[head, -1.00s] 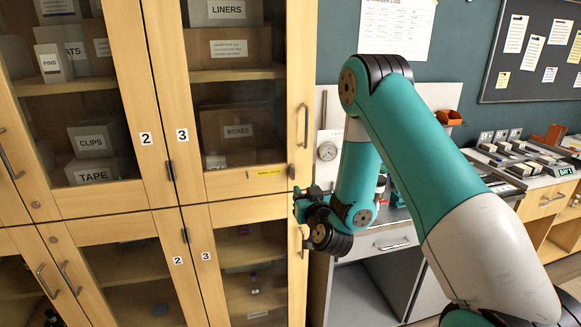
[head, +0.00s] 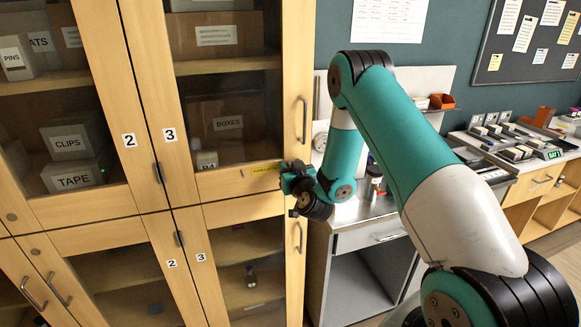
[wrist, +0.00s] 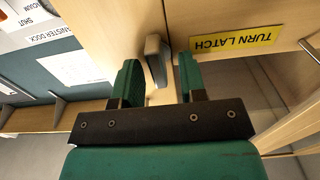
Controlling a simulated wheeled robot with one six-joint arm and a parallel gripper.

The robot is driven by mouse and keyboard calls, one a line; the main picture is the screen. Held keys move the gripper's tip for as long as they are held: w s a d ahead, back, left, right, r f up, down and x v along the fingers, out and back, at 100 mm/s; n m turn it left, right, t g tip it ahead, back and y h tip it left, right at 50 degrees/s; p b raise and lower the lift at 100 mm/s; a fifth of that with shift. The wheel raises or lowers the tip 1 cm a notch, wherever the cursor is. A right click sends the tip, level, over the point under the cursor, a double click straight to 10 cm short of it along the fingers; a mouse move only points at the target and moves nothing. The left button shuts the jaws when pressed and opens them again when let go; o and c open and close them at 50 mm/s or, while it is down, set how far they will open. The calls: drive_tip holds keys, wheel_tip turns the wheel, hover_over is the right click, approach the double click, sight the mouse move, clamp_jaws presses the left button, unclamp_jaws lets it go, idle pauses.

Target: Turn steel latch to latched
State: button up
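The steel latch (wrist: 156,58) is a small grey rounded bar on the pale wooden cabinet door frame. It shows in the wrist view beside the yellow "TURN LATCH" label (wrist: 234,42). My gripper (wrist: 160,72) has its two green fingers apart, one on each side of the latch. A gap shows on both sides, so contact is not visible. In the head view my gripper (head: 288,178) is at the right edge of upper door 3, next to the yellow label (head: 265,170), and hides the latch.
Upper door 3 has a long bar handle (head: 304,120) above my gripper, and the lower door has another (head: 299,237). A counter (head: 365,209) with a bottle (head: 373,184) stands right of the cabinet, close to my arm.

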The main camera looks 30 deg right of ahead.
clamp_jaws()
drive_tip(key=shift+m, duration=0.4)
drive_tip(key=m, duration=0.1)
drive_tip(key=m+b, duration=0.2)
drive_tip(key=m, duration=0.1)
drive_tip(key=shift+d+f, duration=0.15)
drive_tip(key=shift+d, duration=0.1)
drive_tip(key=m+b, duration=0.1)
drive_tip(key=m, duration=0.3)
drive_tip(key=m+b, duration=0.1)
drive_tip(key=m, duration=0.3)
drive_tip(key=m+b, duration=0.1)
drive_tip(key=m, duration=0.4)
drive_tip(key=shift+s+d+f, duration=0.15)
drive_tip(key=shift+d+f, duration=0.15)
drive_tip(key=shift+f, duration=0.1)
